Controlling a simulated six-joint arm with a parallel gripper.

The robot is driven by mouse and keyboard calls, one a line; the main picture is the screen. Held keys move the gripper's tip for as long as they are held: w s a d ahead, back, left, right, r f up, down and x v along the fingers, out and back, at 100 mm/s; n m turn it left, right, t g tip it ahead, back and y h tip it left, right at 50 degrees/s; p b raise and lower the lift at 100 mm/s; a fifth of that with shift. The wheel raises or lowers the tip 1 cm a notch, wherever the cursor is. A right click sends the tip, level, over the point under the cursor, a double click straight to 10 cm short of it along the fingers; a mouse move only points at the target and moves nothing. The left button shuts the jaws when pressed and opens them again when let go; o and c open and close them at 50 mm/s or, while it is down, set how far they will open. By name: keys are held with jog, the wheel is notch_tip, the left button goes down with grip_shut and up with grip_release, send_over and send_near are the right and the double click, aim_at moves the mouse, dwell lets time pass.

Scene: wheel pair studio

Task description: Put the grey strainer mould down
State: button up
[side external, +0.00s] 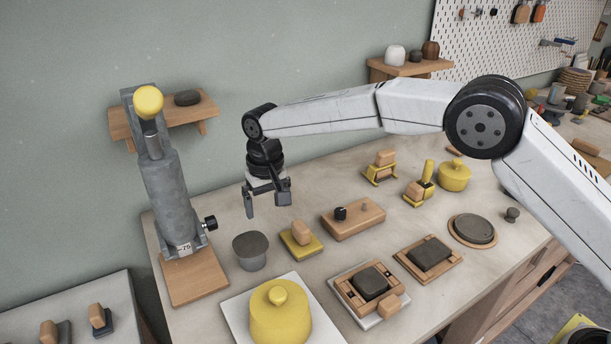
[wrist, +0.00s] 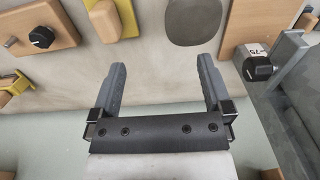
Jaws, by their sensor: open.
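A grey round cup-like piece with a darker flat top (side external: 251,250), which looks like the grey strainer mould, stands upright on the table beside the wooden base of the grey press. In the wrist view its top (wrist: 194,20) shows beyond the fingers, partly cut off by the upper edge. My gripper (side external: 267,205) is open and empty, above the table and apart from the grey piece. In the wrist view both fingers (wrist: 162,72) are spread with only table between them.
The tall grey press (side external: 165,190) with a yellow knob stands close on the left. A yellow block with wooden handle (side external: 301,240) and a yellow lidded pot (side external: 280,318) are near the grey piece. A wooden block with black knob (side external: 353,219) stands to the right.

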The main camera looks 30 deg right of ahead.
jog(key=s+d+f+t, duration=0.1)
jog(key=s+d+t, duration=0.1)
jog(key=s+d, duration=2.2)
jog(key=s, duration=0.3)
jog(key=shift+d+f, duration=0.25)
jog(key=shift+f, duration=0.15)
